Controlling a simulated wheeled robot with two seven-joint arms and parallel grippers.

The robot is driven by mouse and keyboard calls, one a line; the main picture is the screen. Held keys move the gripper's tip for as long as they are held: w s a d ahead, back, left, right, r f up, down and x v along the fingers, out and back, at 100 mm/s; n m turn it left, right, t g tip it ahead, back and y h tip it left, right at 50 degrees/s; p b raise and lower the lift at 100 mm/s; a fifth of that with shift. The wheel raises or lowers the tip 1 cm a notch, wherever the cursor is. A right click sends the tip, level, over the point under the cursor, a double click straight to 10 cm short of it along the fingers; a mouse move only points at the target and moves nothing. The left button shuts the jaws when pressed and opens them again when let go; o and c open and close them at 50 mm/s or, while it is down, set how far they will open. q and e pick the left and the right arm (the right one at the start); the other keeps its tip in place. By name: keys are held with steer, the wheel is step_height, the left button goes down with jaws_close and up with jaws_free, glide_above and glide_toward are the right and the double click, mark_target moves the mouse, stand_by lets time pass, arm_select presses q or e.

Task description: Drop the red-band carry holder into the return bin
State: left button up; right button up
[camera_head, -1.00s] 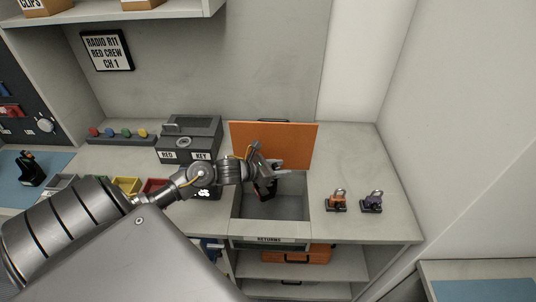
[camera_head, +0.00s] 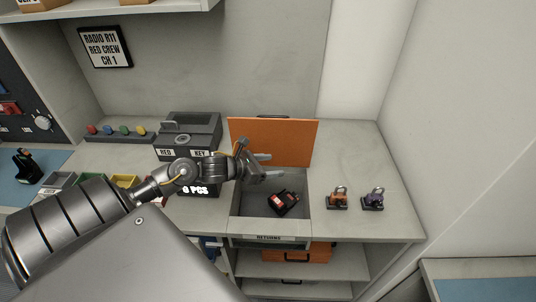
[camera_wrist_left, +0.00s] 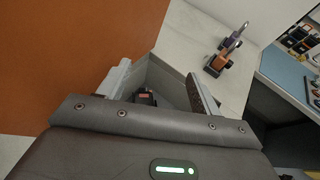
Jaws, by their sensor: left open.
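The red-band carry holder (camera_head: 284,203), black with a red band, lies tilted inside the return bin (camera_head: 243,205), a grey recess in the counter marked RETURNS. My left gripper (camera_head: 267,166) is open and empty above the back of the bin, apart from the holder. In the left wrist view the holder (camera_wrist_left: 146,97) shows below, between the spread fingers (camera_wrist_left: 158,85). The gripper body hides part of the bin there. My right gripper is not in view.
The orange lid (camera_head: 275,142) stands raised behind the bin. An orange holder (camera_head: 337,199) and a purple holder (camera_head: 373,200) stand on the counter to the right. A grey key box (camera_head: 190,135) stands left of the lid. The counter's front right is clear.

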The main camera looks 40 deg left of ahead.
arm_select(q)
steer(key=b+v, duration=0.1)
steer(key=v, duration=0.5)
steer(key=shift+s+b, duration=0.35)
steer(key=shift+s, duration=0.05)
steer(key=shift+a+r, duration=0.1)
